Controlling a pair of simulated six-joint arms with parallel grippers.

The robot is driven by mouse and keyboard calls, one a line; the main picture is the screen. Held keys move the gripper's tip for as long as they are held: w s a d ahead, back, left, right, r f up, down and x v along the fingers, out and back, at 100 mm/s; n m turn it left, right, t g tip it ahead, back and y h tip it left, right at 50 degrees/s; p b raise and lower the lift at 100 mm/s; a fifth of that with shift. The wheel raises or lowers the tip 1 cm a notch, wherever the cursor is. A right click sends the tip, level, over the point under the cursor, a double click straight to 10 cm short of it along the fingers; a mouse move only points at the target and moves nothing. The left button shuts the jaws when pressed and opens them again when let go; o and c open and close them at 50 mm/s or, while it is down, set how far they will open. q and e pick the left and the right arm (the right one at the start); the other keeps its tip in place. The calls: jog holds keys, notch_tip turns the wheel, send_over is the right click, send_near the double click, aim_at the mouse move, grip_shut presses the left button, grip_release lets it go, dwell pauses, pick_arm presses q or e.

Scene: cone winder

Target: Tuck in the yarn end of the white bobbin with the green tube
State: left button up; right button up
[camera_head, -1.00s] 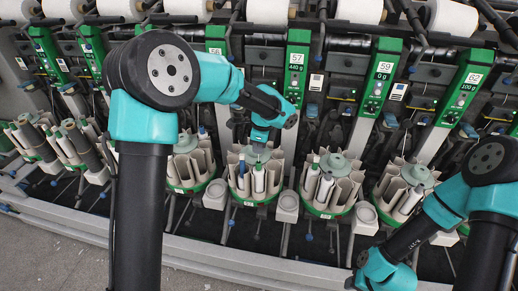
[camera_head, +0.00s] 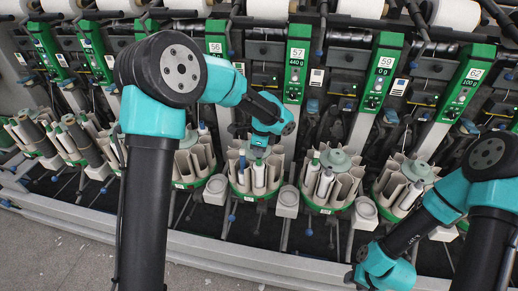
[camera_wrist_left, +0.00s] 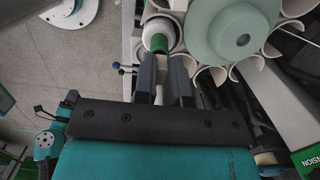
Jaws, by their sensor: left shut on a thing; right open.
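The white bobbin with the green tube stands in a round magazine (camera_head: 247,196) at the middle of the head view. In the left wrist view its green tube end (camera_wrist_left: 160,43) shows, with white yarn (camera_wrist_left: 158,27) beyond it. My left gripper (camera_wrist_left: 162,57) has its two dark fingers at the green tube end, one on each side, and appears shut on it. In the head view my left wrist hangs over this magazine, and the fingers are hard to make out. No loose yarn end can be made out. My right arm is at the lower right; its fingers do not show.
A grey-green disc (camera_wrist_left: 232,33) with curved white pockets is close beside the left fingers. Another magazine (camera_head: 328,207) with bobbins stands to the right. A white cup holder (camera_head: 287,200) sits between them. Machine panels with green labels (camera_head: 295,70) rise behind. The floor in front is clear.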

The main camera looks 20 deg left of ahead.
pick_arm(q)
jog(key=shift+f, duration=0.5)
dwell(1.5)
jog(key=o, duration=1.2)
jog(key=shift+r, duration=0.15)
dwell(0.4)
jog(key=shift+r, duration=3.35)
